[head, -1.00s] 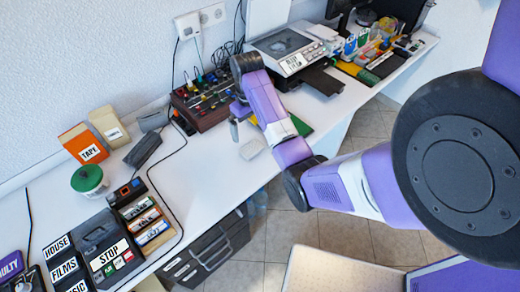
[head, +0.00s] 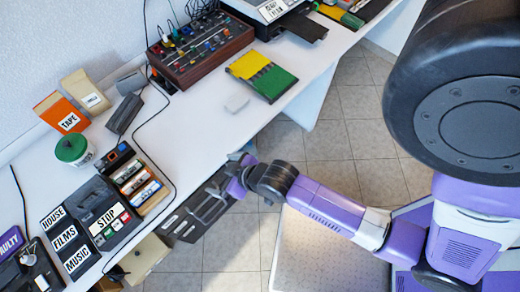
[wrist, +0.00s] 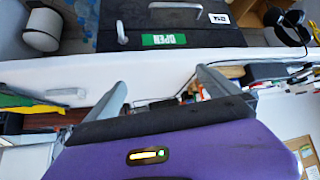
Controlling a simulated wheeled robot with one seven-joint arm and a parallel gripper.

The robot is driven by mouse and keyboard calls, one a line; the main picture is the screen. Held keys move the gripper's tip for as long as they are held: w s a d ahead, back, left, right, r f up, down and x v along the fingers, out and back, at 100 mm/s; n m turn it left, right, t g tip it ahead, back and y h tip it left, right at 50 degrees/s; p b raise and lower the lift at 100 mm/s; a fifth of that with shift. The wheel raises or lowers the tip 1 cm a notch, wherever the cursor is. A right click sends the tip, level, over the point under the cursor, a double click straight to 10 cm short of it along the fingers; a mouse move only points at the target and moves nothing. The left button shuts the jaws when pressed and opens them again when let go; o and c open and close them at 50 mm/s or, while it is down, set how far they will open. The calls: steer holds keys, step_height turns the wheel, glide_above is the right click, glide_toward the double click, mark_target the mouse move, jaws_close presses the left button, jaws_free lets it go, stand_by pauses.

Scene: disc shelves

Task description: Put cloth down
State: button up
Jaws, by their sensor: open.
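A small pale folded pad (head: 236,102), which looks like the cloth, lies flat on the white desk (head: 205,120), left of a yellow and green folder (head: 262,75). A pale thing at the left of the wrist view (wrist: 67,94) looks like the same pad. My gripper (head: 240,160) is at the desk's front edge, below and apart from the pad. In the wrist view its two grey fingers (wrist: 162,85) are spread, with nothing held between them. The fingertips are small and unclear in the head view.
A mixer (head: 200,45) with knobs stands at the back. At the left are an orange tape box (head: 62,113), a green-lidded pot (head: 72,150), a cassette rack (head: 138,182) and a stop-labelled machine (head: 105,222). Drawers (head: 200,210) hang under the desk. The desk around the pad is clear.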

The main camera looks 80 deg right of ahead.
steer(key=s+a+r+n+t+y, duration=0.1)
steer(key=s+a+r+t, duration=0.1)
steer(key=s+r, duration=0.2)
steer(key=s+a+r+n+t, duration=0.1)
steer(key=s+a+r+t, duration=0.1)
steer(key=r, duration=0.9)
steer(key=s+a+r+n+t+y, duration=0.1)
steer(key=s+a+r+t, duration=0.1)
steer(key=s+a+r, duration=0.2)
step_height(320, 180, up, 4)
steer(key=s, duration=0.2)
steer(key=shift+s+f+t+y, duration=0.25)
steer(key=shift+s+t+y, duration=0.05)
steer(key=shift+s, duration=0.05)
steer(key=shift+f+b, duration=0.95)
steer(key=c, duration=0.4)
steer(key=shift+r, duration=0.15)
steer(key=shift+c, duration=0.8)
